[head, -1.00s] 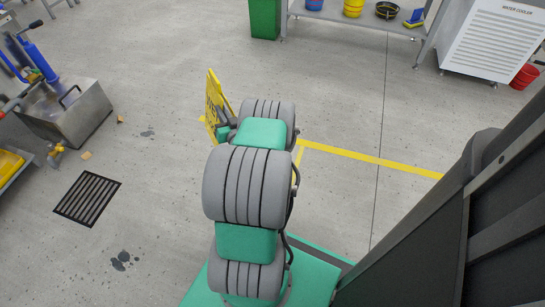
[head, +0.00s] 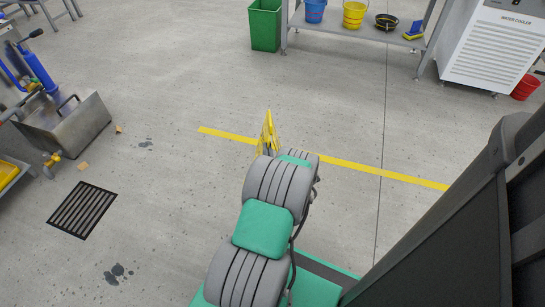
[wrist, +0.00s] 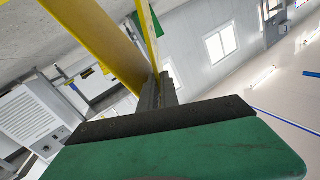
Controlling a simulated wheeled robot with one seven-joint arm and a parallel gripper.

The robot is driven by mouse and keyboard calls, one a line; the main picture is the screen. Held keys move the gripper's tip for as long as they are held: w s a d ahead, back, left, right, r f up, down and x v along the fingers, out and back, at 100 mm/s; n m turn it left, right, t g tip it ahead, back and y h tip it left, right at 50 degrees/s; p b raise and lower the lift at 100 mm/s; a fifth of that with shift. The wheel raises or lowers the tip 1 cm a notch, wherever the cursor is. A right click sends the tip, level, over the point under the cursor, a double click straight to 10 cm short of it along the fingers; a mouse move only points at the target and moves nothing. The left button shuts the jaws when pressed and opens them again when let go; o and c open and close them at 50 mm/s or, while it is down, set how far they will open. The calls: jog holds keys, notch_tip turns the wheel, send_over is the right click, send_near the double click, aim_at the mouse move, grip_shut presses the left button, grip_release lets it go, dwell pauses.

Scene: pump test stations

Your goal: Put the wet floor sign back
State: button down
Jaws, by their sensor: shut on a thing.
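The yellow wet floor sign (head: 268,131) shows beyond my arm in the head view, seen nearly edge-on, near the yellow floor line. My arm hides its lower part, and I cannot tell whether it touches the floor. In the wrist view the yellow sign (wrist: 98,38) runs up from the fingertips as two panels. My gripper (wrist: 157,90) is shut on the sign. In the head view my arm hides the gripper.
A yellow line (head: 345,166) crosses the grey floor. A floor drain (head: 83,209) and dark wet spots (head: 117,273) lie at left. A metal box (head: 62,128) stands far left. A green bin (head: 265,25), a shelf (head: 340,17) and a water cooler (head: 492,48) stand at the back.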

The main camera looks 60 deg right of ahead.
jog(key=w+d+f+b, duration=0.1)
jog(key=d+f+b, duration=0.4)
jog(key=f, duration=0.4)
jog(key=shift+d, duration=0.6)
jog(key=shift+f, duration=0.1)
jog(key=shift+f, duration=0.15)
jog(key=c, duration=2)
grip_release()
jog(key=o, duration=0.4)
